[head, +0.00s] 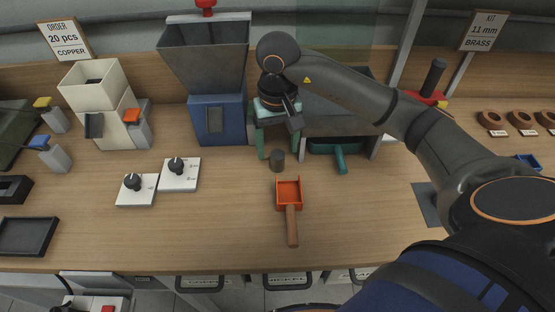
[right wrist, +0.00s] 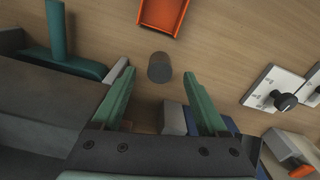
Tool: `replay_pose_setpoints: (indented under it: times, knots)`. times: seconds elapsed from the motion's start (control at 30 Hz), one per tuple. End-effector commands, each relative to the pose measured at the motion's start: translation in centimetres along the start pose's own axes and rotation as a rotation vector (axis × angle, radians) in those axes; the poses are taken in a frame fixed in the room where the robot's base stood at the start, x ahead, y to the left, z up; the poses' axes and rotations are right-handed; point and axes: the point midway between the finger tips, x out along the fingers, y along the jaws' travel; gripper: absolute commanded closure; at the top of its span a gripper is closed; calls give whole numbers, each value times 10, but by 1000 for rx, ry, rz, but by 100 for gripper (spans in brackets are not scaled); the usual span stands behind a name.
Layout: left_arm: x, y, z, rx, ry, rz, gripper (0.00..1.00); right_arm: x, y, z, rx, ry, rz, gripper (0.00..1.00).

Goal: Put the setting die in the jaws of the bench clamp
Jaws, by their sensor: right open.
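A small dark grey cylinder (head: 277,160), which looks like the setting die, stands upright on the wooden bench; it also shows in the right wrist view (right wrist: 160,67). My right gripper (head: 280,145) points down behind it, with green fingers open and empty. In the right wrist view my fingertips (right wrist: 158,72) stand apart on either side of the cylinder, with gaps and no visible contact. I cannot tell for sure which thing is the bench clamp; a dark slotted block (head: 13,189) sits at the far left. My left gripper is out of view.
An orange scoop (head: 289,191) lies in front of the cylinder. A teal scoop (head: 340,156) lies to its right, by a grey housing. A blue hopper machine (head: 217,119) stands behind left. Two white dial boxes (head: 179,175) (head: 137,191) are left. The front right bench is partly clear.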

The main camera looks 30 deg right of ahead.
Motion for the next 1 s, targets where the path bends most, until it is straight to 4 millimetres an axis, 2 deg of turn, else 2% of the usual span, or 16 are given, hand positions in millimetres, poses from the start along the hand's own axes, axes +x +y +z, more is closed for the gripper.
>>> replay_pose_setpoints:
  times: [0.1, 0.2, 0.5, 1.0]
  knots:
    - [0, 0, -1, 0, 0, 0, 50, 20, 0, 1, 1, -5, 1, 24]
    - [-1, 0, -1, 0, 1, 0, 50, 30, 0, 1, 1, -2, 0, 24]
    - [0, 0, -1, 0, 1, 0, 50, 35, 0, 0, 1, 0, 0, 25]
    - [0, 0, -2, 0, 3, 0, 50, 34, 0, 0, 0, 0, 0, 81]
